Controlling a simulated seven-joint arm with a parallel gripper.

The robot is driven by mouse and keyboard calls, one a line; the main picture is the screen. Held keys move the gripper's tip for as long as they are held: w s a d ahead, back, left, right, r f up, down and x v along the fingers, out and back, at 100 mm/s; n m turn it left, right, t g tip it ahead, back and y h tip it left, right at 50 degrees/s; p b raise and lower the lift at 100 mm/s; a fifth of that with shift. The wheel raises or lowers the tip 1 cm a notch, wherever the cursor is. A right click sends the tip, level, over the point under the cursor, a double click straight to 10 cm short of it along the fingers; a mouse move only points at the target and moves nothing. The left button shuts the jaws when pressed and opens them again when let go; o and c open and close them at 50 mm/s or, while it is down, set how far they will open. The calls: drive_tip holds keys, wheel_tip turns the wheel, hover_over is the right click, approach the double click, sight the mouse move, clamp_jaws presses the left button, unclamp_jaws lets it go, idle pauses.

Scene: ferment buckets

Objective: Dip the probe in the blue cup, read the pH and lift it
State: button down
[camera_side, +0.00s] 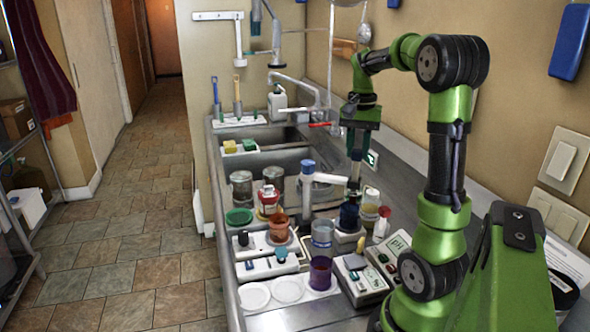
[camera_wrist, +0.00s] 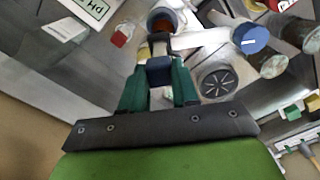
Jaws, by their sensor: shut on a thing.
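My gripper (camera_side: 357,150) points down over the work area, shut on the dark handle of the probe (camera_side: 354,172). In the wrist view, my gripper's green fingers (camera_wrist: 158,74) close on its dark blue block, and the lighter probe shaft (camera_wrist: 157,42) extends beyond. The dark blue cup (camera_side: 349,217) stands directly below in the side view, and its blue rim and brownish contents show in the wrist view (camera_wrist: 165,21). The probe's lower end is at the cup's mouth; I cannot tell how deep it is. The pH meter (camera_side: 405,246) stands right of the cup; its reading is not legible.
A white stand with a blue top (camera_side: 308,178) reaches an arm close beside the probe. A clear cup (camera_side: 322,234), purple cup (camera_side: 320,273), orange cup (camera_side: 278,229) and red-capped bottle (camera_side: 381,224) crowd around. Sinks (camera_side: 275,160) lie behind.

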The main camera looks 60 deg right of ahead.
drive_tip(key=shift+r, duration=0.45)
drive_tip(key=c, duration=1.1)
unclamp_jaws()
drive_tip(key=shift+o, duration=1.3)
wheel_tip(320, 180, up, 17)
drive_tip(key=shift+f, duration=0.1)
